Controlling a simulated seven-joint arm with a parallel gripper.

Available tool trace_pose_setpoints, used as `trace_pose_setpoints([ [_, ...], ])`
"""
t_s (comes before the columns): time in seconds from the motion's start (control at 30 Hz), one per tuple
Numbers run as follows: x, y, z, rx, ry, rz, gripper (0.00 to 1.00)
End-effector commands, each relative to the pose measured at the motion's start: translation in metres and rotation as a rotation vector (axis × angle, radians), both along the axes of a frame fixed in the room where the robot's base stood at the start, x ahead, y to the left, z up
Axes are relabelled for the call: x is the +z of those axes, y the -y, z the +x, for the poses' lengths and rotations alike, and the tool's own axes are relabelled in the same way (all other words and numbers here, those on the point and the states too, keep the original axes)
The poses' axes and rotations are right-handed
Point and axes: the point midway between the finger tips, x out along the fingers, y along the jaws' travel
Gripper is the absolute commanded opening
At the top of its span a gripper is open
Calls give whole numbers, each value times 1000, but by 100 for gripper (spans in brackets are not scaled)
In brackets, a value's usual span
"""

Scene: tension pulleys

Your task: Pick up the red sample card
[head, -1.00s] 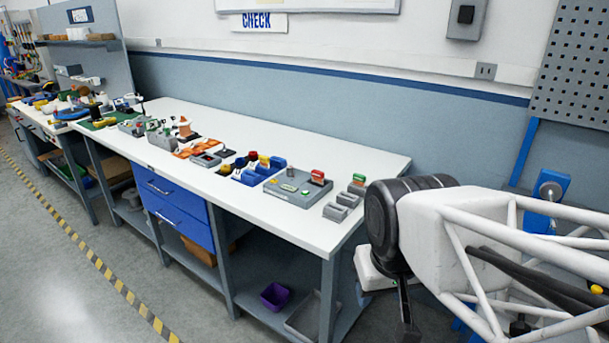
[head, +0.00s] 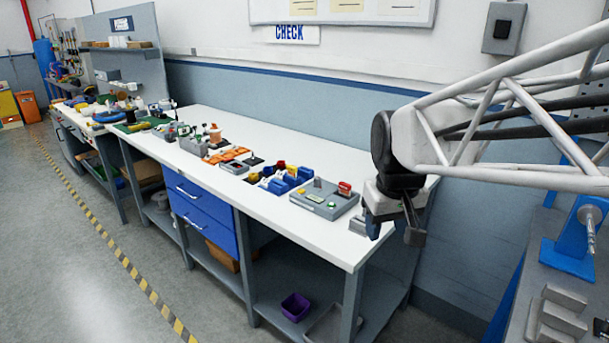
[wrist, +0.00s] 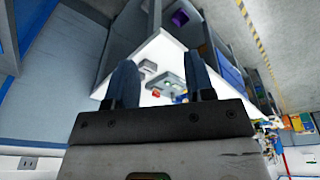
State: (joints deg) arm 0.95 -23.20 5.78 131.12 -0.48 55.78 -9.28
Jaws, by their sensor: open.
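The red sample card (head: 344,188) stands at the right back corner of a grey control box (head: 322,200) near the right end of the white bench. In the wrist view, a small red patch that looks like the card (wrist: 156,93) shows between my fingers, well beyond them. My gripper (head: 394,222) hangs at the bench's right end, right of the card and apart from it. Its fingers (wrist: 163,88) are spread, with nothing between them. In the head view it hides most of the small grey holders (head: 358,224) there.
Blue bins (head: 279,184) with coloured parts stand left of the control box, and more fixtures run along the bench (head: 250,203). A wall lies behind it. A blue stand (head: 573,245) and grey blocks (head: 558,315) sit on another surface at the right. The front bench strip is clear.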

Motion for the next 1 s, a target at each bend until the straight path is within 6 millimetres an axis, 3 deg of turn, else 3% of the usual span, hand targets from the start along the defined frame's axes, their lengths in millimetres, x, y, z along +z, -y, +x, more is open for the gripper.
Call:
trace_pose_setpoints([
  [0.5, 13, 7, 135, 148, -47, -23, 49],
  [1.0, -5, 15, 265, 292, -89, -38, 49],
])
